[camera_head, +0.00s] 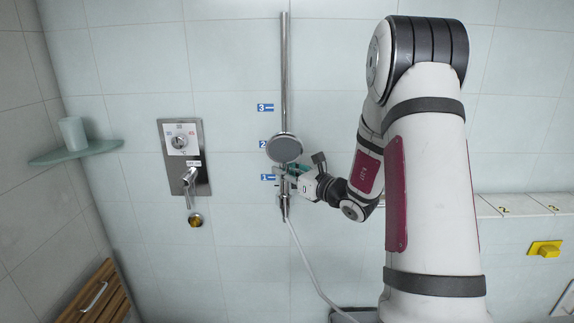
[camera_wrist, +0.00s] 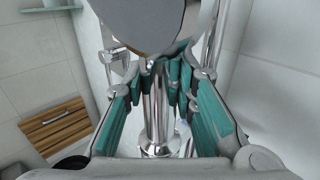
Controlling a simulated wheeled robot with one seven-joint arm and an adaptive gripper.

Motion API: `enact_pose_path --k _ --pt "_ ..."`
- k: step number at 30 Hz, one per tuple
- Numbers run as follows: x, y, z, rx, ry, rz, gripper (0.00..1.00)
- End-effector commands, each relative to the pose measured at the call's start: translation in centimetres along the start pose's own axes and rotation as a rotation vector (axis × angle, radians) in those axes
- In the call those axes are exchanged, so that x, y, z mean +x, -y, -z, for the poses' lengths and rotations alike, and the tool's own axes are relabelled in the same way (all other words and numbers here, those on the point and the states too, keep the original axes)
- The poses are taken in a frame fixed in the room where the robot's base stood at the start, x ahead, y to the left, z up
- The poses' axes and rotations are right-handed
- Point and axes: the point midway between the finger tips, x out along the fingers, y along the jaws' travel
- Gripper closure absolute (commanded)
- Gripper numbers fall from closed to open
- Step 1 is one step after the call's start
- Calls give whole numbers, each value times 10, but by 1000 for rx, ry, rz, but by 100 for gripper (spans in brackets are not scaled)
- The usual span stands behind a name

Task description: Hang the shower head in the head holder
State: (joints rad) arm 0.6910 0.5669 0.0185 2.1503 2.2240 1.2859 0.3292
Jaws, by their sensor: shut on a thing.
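The shower head (camera_head: 284,148) is a round grey disc on a chrome handle, in front of the vertical chrome rail (camera_head: 284,60) on the tiled wall. It sits near the label 2 and above the label 1. My gripper (camera_head: 287,178) is at the rail just below the disc. In the wrist view the disc (camera_wrist: 145,22) fills the top, and the teal-padded fingers of my gripper (camera_wrist: 172,85) are closed around its chrome handle (camera_wrist: 157,115). The hose (camera_head: 303,255) hangs down from the rail area. The head holder is hard to tell apart behind my gripper, so I cannot tell whether the handle is seated in it.
A mixer panel (camera_head: 183,157) with a lever is left of the rail. A glass shelf (camera_head: 75,152) with a cup (camera_head: 72,133) is further left. A wooden seat (camera_head: 92,295) is at lower left. A ledge (camera_head: 520,205) and a yellow item (camera_head: 544,249) are at right.

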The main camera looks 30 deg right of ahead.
Motion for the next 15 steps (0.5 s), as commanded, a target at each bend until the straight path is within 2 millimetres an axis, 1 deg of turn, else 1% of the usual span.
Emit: enact_pose_path --k 5,6,9,15 --pt "0 0 -1 -1 1 0 100" --pt "0 0 -1 -1 1 0 73" --pt "0 0 -1 -1 1 0 52" --pt "0 0 0 -1 1 0 52"
